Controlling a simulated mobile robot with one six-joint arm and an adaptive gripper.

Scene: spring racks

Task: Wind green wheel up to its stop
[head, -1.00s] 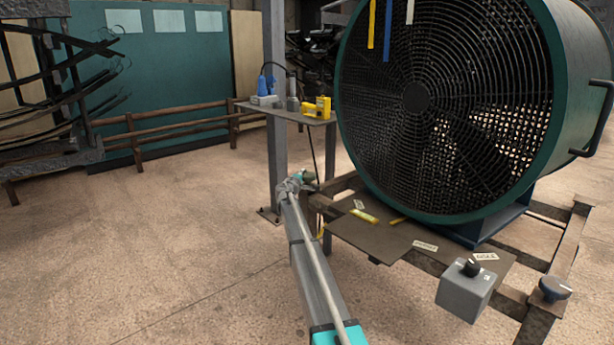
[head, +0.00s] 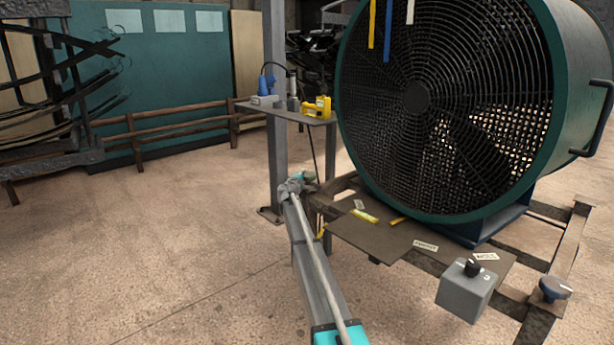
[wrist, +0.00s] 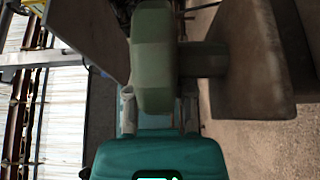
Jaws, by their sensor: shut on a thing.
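The green wheel (wrist: 153,60) shows edge-on in the wrist view. A short dark shaft (wrist: 203,60) joins its right side to a brown-grey plate (wrist: 255,60). My gripper (wrist: 158,105) is shut on the wheel, with its grey fingers on either side of the rim. In the head view my gripper (head: 296,184) is at the left end of the fan's frame. Only a small green part of the wheel (head: 310,177) shows there, and the rest is hidden behind my gripper. The wheel's stop cannot be made out.
A large fan (head: 445,105) stands on a rusty frame (head: 570,240) right of my arm. A grey box with a black knob (head: 467,292) sits at the front. A small shelf (head: 290,114) with tools is behind the gripper. The floor at left is clear.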

